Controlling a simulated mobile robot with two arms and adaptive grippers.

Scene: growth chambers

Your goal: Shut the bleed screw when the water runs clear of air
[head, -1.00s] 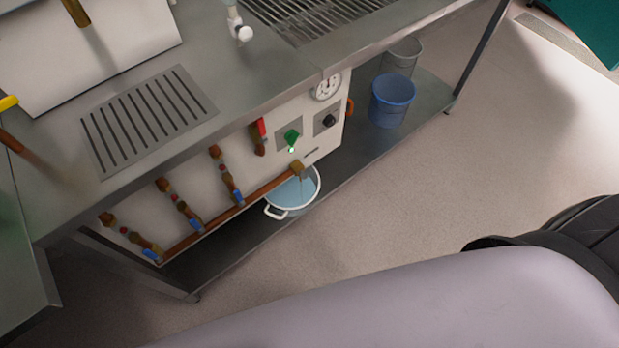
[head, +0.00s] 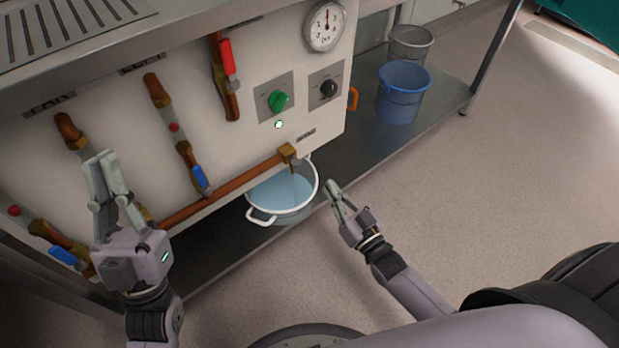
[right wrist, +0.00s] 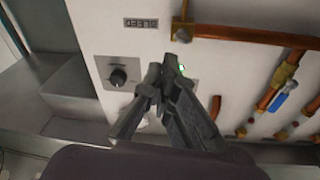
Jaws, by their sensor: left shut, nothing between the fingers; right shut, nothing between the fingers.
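A brass fitting (head: 288,153) ends the horizontal copper pipe (head: 225,193) low on the white panel. I cannot make out the bleed screw itself there. A thin stream falls from the fitting into a white two-handled pot (head: 264,216) of water; I cannot tell if it carries air. My right gripper (head: 334,191) is shut and empty, right of the pot and apart from the fitting. In the right wrist view, its fingers (right wrist: 165,82) point towards the panel, near the fitting (right wrist: 183,32). My left gripper (head: 106,172) is shut and empty, before the panel's left pipes.
The panel carries a dial gauge (head: 325,26), a green knob (head: 279,101), a black knob (head: 328,88), a lit lamp (head: 278,125) and a red-handled valve (head: 227,58). Blue-handled valves (head: 201,179) sit left. A blue bucket (head: 402,92) stands on the lower shelf.

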